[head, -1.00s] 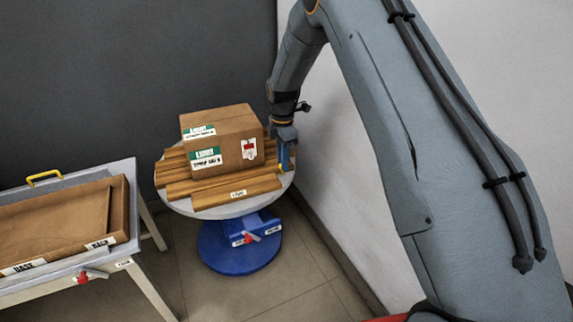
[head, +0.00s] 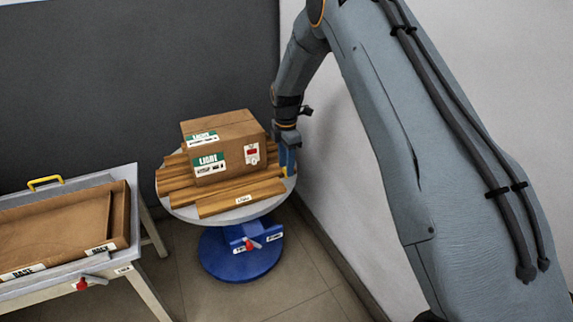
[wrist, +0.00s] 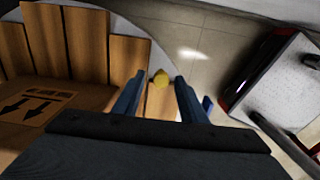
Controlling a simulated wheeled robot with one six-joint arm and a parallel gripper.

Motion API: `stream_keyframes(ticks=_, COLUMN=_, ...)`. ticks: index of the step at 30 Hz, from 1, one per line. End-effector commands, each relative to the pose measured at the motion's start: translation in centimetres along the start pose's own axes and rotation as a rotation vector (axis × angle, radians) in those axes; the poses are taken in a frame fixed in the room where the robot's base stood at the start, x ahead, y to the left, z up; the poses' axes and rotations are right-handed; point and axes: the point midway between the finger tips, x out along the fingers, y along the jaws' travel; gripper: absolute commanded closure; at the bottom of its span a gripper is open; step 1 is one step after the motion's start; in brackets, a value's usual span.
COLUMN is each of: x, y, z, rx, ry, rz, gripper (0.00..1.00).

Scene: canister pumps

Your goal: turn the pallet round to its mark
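The wooden pallet (head: 222,197) lies on a round grey turntable (head: 181,212) with a blue base (head: 240,262). A brown carton (head: 217,136) with green and white labels sits on the pallet. My gripper (head: 287,158) is low at the turntable's right edge, beside the pallet. In the wrist view the pallet's planks (wrist: 84,41) show at the left. No alignment mark is clearly visible.
A small red lever (head: 251,244) sits on the blue base. A grey table (head: 148,250) at the left holds a brown tray (head: 122,215) and has a yellow handle (head: 45,182). A dark wall stands behind and a white wall close at the right. Tiled floor is clear in front.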

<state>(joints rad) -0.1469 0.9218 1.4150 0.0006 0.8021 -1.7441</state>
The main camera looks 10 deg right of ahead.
Motion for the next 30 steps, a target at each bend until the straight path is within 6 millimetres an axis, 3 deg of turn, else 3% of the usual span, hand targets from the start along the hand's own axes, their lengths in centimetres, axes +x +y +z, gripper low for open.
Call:
stream_keyframes(ticks=8, x=-0.4, y=0.0, z=0.1, rx=0.0, ry=0.0, rz=-0.001, gripper=0.62)
stream_keyframes(ticks=21, x=-6.8, y=0.0, z=0.0, rx=0.0, ry=0.0, rz=0.0, gripper=0.62)
stream_keyframes(ticks=30, x=-7.8, y=0.0, z=0.0, rx=0.0, ry=0.0, rz=-0.001, gripper=0.62)
